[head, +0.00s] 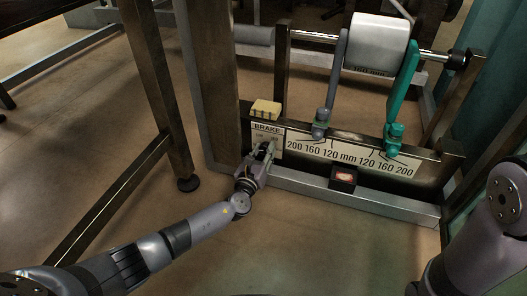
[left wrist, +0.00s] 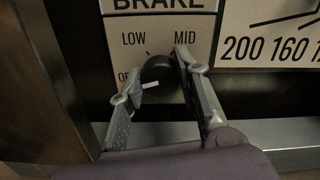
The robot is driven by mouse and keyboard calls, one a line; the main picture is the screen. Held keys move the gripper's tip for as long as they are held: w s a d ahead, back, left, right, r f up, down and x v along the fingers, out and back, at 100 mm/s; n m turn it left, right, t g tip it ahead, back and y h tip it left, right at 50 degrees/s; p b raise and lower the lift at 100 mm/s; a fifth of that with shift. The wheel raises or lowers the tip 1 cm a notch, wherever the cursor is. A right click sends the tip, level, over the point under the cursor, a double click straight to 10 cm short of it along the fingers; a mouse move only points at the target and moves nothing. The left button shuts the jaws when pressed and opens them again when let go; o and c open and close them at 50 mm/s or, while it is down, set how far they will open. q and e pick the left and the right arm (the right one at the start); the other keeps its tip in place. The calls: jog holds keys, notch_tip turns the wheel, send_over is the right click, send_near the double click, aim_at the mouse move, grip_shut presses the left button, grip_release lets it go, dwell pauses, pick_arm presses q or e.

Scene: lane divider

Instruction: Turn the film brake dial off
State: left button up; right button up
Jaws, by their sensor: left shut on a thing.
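The brake panel (head: 267,128) is a pale plate on the dark front rail, labelled BRAKE. In the left wrist view the panel (left wrist: 150,28) shows LOW and MID, with part of OFF at the left. The black round film brake dial (left wrist: 157,69) sits below these words. A short white mark shows at the dial's lower left. My left gripper (head: 264,153) reaches the panel; in the left wrist view its fingers (left wrist: 159,70) are on either side of the dial, shut on it. They hide parts of the dial. My right gripper is out of view.
A yellow block (head: 265,109) rests on the rail above the panel. A printed scale (head: 345,155), a small box with a red light (head: 343,178), a grey arm (head: 335,75), a green arm (head: 404,85) and a white roll (head: 376,42) are to the right. A dark post stands left.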

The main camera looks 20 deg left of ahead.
pick_arm(q)
jog(key=o, duration=1.1)
jog(key=shift+o, duration=0.2)
jog(key=s, duration=1.2)
jog(key=shift+a, duration=0.25)
jog(key=shift+s, duration=0.1)
